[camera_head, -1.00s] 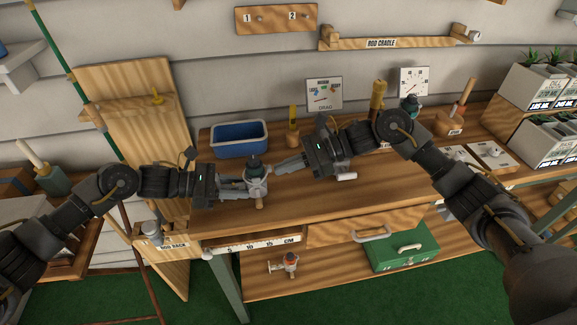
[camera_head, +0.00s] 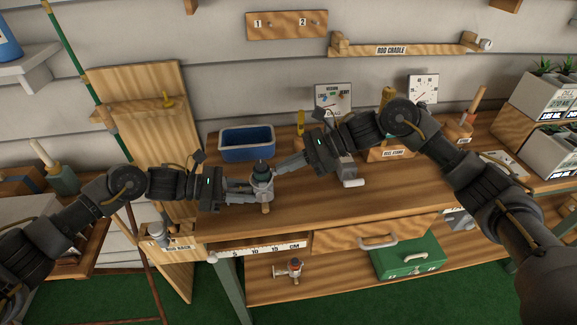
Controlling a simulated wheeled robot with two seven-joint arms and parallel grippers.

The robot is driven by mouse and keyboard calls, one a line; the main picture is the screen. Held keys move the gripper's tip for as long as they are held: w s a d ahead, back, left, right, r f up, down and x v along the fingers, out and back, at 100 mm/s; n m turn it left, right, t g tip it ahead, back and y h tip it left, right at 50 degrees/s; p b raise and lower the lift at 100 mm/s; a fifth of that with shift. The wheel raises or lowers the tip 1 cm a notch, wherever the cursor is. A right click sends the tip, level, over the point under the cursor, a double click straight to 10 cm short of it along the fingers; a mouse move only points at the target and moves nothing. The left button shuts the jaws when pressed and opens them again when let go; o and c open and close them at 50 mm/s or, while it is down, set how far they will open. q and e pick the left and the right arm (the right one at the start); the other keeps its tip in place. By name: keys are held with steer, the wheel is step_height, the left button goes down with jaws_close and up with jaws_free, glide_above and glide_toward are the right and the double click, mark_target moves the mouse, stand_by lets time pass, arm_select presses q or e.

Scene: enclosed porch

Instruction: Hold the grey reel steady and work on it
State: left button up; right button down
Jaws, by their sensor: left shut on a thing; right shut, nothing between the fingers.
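The grey reel (camera_head: 262,182) is above the front part of the wooden workbench (camera_head: 330,205), with a dark top and a small tan knob at its lower end. My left gripper (camera_head: 248,190) comes in from the left and is shut on the reel's left side. My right gripper (camera_head: 280,168) is shut and empty, its fingertips close to the reel's upper right side. I cannot tell whether they touch it. The drag gauge (camera_head: 333,98) stands at the back of the bench.
A blue bin (camera_head: 247,143) stands at the back left of the bench. A reel stand (camera_head: 391,153) is partly hidden behind my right arm. A second reel (camera_head: 290,270) and a green box (camera_head: 408,258) are on the lower shelf. The bench's front middle is clear.

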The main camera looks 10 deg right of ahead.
mark_target(227, 190)
arm_select(q)
steer(key=shift+d, duration=0.1)
arm_select(e)
steer(key=shift+r, duration=0.55)
steer(key=f+v, duration=0.1)
steer(key=v, duration=1.2)
steer(key=shift+d+f, duration=0.3)
arm_select(q)
steer(key=o, duration=1.7)
steer(key=shift+c, duration=0.2)
steer(key=shift+a+r, duration=0.1)
steer(key=shift+a, duration=0.1)
arm_select(e)
steer(key=shift+f, duration=0.1)
arm_select(q)
steer(key=shift+r+b+v, duration=0.15)
steer(key=shift+b+v, duration=0.2)
steer(key=shift+v, duration=0.55)
steer(key=shift+r+b+v, duration=0.2)
steer(key=shift+b+v, duration=0.15)
steer(key=shift+v, duration=0.55)
steer(key=shift+a+r, duration=0.1)
arm_select(e)
steer(key=shift+f, duration=0.6)
